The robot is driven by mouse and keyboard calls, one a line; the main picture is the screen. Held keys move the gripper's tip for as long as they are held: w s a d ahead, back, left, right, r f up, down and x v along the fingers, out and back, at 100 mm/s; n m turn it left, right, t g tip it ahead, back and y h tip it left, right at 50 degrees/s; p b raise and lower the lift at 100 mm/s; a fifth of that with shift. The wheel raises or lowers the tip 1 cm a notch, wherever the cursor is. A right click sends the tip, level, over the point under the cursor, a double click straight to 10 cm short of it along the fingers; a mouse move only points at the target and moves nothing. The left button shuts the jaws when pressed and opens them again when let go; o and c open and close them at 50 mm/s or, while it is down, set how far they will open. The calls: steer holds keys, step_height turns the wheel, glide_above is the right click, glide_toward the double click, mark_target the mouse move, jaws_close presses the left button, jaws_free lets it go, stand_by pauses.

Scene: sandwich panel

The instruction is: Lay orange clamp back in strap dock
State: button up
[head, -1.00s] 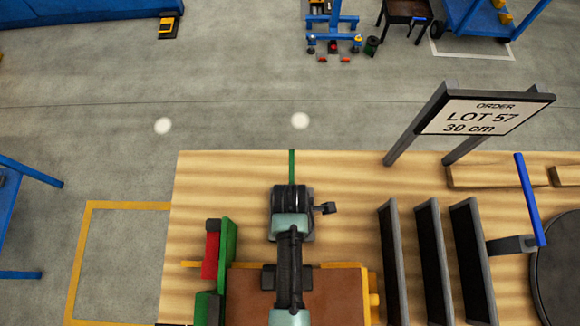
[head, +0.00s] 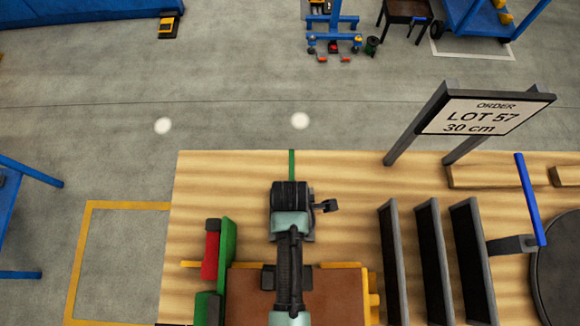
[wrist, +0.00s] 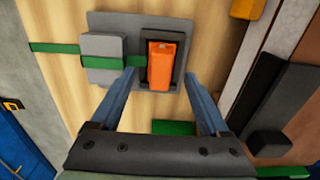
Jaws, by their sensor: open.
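The orange clamp (wrist: 161,65) lies in the dark recess of the grey strap dock (wrist: 110,20) in the wrist view. A green strap (wrist: 55,48) runs from the left to a grey block (wrist: 102,47) on the dock, and a green piece shows between that block and the recess. My gripper (wrist: 160,77) is open, with one finger on either side of the clamp's near end and visible gaps between. In the head view my arm hides the clamp and most of the dock; the green strap (head: 292,165) shows beyond my wrist.
Several dark upright dividers (head: 432,262) stand to the right on the wooden bench (head: 350,215). The order sign (head: 485,113) stands behind them. A red cylinder (head: 211,255) and a green plate (head: 229,248) are left of my arm.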

step_height(320, 180, up, 11)
steer(key=shift+b, duration=0.45)
stand_by(0.3)
